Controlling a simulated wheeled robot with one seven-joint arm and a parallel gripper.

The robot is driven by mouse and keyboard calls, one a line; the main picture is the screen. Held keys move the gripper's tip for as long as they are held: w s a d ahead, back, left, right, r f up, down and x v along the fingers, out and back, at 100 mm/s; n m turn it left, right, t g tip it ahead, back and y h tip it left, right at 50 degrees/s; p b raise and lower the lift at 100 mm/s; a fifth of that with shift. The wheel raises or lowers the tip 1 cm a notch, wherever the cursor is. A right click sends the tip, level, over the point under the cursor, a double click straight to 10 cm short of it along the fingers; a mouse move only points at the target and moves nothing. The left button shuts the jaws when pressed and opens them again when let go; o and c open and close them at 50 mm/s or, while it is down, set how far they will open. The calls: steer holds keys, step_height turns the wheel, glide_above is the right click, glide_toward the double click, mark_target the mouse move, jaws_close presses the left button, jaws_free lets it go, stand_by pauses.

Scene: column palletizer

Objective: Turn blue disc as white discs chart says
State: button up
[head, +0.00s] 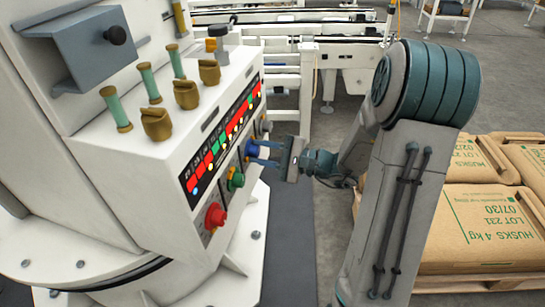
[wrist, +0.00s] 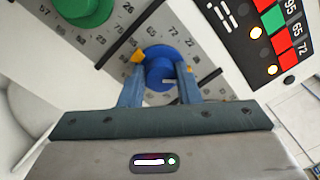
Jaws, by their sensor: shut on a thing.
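The blue disc (head: 252,148) is a round knob on the front of the white machine. In the wrist view the blue disc (wrist: 158,50) lies between my fingers, with an orange pointer (wrist: 138,57) at its upper left, near the printed 65 and 72. My gripper (head: 264,153) is shut on the disc's raised grip; both blue fingers of the gripper (wrist: 159,82) show on either side of it. The chart (head: 226,140) is a black strip with red and green numbered cells and white and yellow dots. Part of the chart (wrist: 268,35) shows at right.
A green knob (head: 235,179) and a red knob (head: 215,216) sit nearer on the same panel. Brass and green handles (head: 157,123) stand on the machine top. Husk sacks (head: 480,228) lie on a pallet at right.

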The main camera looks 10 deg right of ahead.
steer(key=n+b, duration=0.2)
steer(key=shift+w+d+n+b, duration=0.1)
steer(key=shift+d+n+b, duration=0.05)
steer(key=shift+n+b, duration=0.25)
steer(key=shift+r+n+b, duration=0.1)
steer(key=shift+n+b, duration=0.25)
steer(key=shift+n, duration=0.15)
steer(key=shift+r, duration=0.1)
steer(key=o, duration=1)
steer(key=shift+d, duration=0.15)
steer(key=shift+w, duration=0.1)
steer(key=p+v, duration=0.2)
steer(key=v, duration=1.2)
